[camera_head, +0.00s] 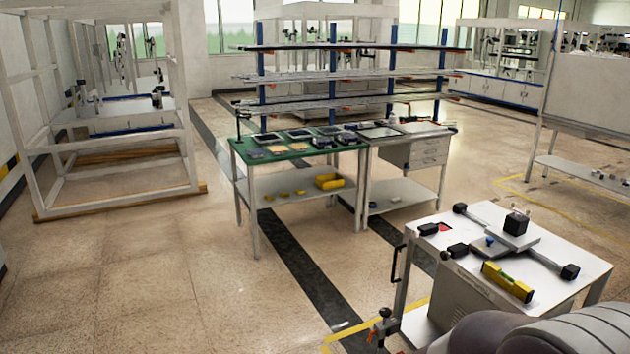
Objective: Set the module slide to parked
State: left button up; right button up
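What looks like the module slide is on a white-topped cart at the right. A long rail (545,261) runs diagonally across the top, with black end pieces (570,272) at both ends. A flat grey plate (513,243) sits across the rail near its middle and carries a black block (515,224) with small fittings on top. A small blue knob (490,240) is at the plate's left side. I cannot tell from here which position of the slide is the parked one. Neither of my grippers is in view.
A yellow spirit level (507,281) lies on the cart top (588,263) near its front edge. A green-topped table (240,148) with parts and a drawer bench (425,150) stand further back. A white frame (190,165) is at the left. The left floor is clear.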

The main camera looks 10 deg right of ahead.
aim_at(513, 234)
jog(key=i+l+z, duration=0.15)
jog(key=i+z, duration=0.2)
jog(key=i, duration=0.35)
jog(key=i+z, duration=0.4)
jog(key=i, duration=0.3)
jog(key=i+j+z, duration=0.35)
jog(key=i, duration=0.35)
jog(key=i+z, duration=0.95)
jog(key=i+j+z, duration=0.2)
jog(key=z, duration=0.25)
jog(key=i, duration=0.1)
